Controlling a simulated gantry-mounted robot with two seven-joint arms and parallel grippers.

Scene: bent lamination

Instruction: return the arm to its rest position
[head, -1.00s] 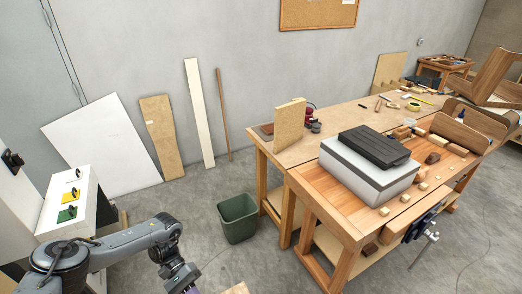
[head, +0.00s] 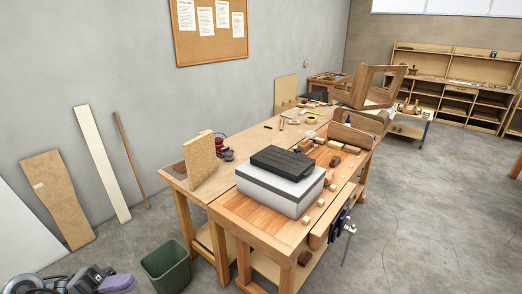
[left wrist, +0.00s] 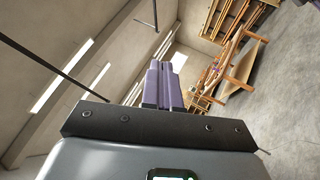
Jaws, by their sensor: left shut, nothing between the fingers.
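My left gripper (head: 120,284) shows at the bottom left edge of the head view, with its purple fingers pointing right. In the left wrist view its purple fingers (left wrist: 163,85) lie side by side, shut, with nothing between them. It is apart from the workbench and left of the green bin. Most of my left arm is out of the picture. My right gripper is not in view.
A green bin (head: 166,270) stands on the floor right of my left gripper. A workbench (head: 222,212) holds a white-grey block (head: 275,190) with a black slab (head: 283,160) on it. Boards (head: 58,195) lean on the wall. The floor at right is clear.

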